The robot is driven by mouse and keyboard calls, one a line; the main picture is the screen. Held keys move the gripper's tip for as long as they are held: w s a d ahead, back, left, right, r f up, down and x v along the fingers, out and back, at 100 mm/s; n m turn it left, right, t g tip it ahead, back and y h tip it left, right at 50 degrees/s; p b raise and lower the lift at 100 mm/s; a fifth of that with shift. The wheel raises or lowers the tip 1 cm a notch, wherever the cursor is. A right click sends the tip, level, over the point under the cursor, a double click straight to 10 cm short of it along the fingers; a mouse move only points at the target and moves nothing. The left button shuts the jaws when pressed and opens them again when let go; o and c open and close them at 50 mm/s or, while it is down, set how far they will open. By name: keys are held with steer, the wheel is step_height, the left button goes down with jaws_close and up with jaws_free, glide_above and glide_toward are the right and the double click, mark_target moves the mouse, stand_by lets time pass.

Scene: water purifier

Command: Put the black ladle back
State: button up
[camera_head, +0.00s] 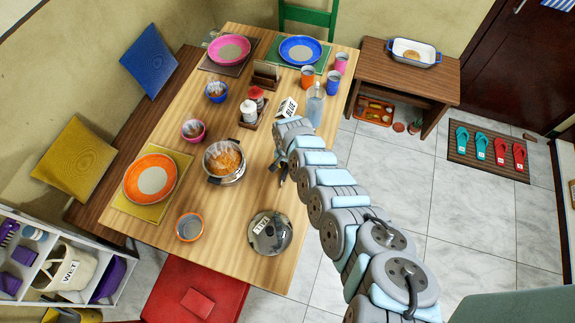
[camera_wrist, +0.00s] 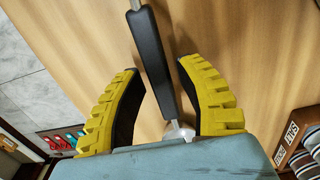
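The black ladle handle (camera_wrist: 155,55) runs between the two yellow fingers of my gripper (camera_wrist: 158,68) in the wrist view, with a metal shaft at its top and a metal piece at its lower end near the palm. The fingers are spread on either side of it, with a gap visible on the right; I see no firm grip. In the head view my gripper (camera_head: 282,176) is low over the right part of the wooden table, right of the pot of food (camera_head: 224,161), and largely hides the ladle.
A lid with a label (camera_head: 270,233) lies near the table's front edge. A white "BLUE" sign (camera_head: 287,107), a bottle (camera_head: 316,104) and a seasoning rack (camera_head: 252,110) stand behind my gripper. Plates, bowls and cups fill the left and far sides. Bare wood surrounds my gripper.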

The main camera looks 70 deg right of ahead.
mark_target(287, 165)
step_height(287, 165, up, 4)
steer(key=shift+w+r+p, duration=0.1)
steer(key=shift+r+p, duration=0.1)
steer(key=shift+p, duration=0.85)
steer(key=shift+a+r, duration=0.1)
steer(key=shift+r, duration=0.7)
step_height(287, 165, up, 6)
